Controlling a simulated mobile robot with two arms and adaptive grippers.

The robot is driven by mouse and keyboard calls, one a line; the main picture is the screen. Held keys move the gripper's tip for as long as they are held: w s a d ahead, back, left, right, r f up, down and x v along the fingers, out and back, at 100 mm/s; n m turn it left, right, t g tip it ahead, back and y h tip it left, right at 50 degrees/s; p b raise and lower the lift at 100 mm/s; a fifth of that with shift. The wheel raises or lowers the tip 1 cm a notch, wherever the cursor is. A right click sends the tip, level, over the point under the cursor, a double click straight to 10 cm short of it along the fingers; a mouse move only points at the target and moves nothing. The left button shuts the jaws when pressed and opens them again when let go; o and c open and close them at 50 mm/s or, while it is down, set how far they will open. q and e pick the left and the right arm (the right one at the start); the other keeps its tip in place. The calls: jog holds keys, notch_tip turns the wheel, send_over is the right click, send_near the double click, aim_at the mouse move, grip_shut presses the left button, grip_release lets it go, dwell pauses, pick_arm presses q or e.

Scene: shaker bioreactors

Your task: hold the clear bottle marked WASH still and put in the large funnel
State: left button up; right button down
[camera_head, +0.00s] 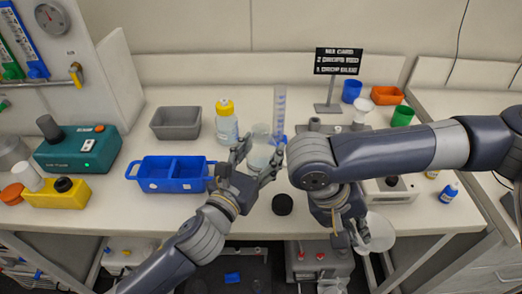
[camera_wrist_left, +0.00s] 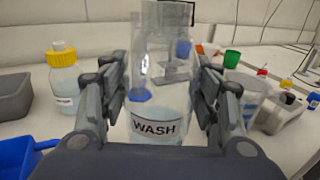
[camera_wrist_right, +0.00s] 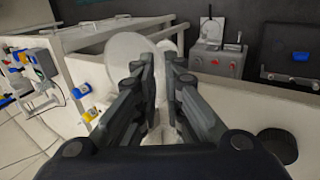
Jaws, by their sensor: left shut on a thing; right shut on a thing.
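The clear WASH bottle (camera_head: 260,152) stands upright on the bench. Its label faces the left wrist view (camera_wrist_left: 157,128), with pale liquid behind it. My left gripper (camera_head: 262,168) is shut around the bottle, one finger on each side. The large funnel (camera_head: 380,234) is pale and wide-mouthed. My right gripper (camera_head: 350,238) is shut on it, near the bench's front edge, to the right of the bottle and apart from it. In the right wrist view the funnel's round mouth (camera_wrist_right: 130,48) shows beyond the fingers; its stem is mostly hidden between them.
A black cap (camera_head: 282,204) lies in front of the bottle. A graduated cylinder (camera_head: 279,110) and a yellow-capped bottle (camera_head: 226,122) stand close behind it. A blue divided bin (camera_head: 170,186) is at left. My right forearm crosses above the right-hand equipment.

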pick_arm(q)
jog(key=shift+f+b, duration=2.75)
jog(key=shift+f, duration=1.65)
jog(key=shift+f, duration=0.15)
jog(key=o, duration=1.8)
jog(key=c, duration=2)
jog(key=shift+f, duration=0.1)
jog(key=shift+c, duration=0.2)
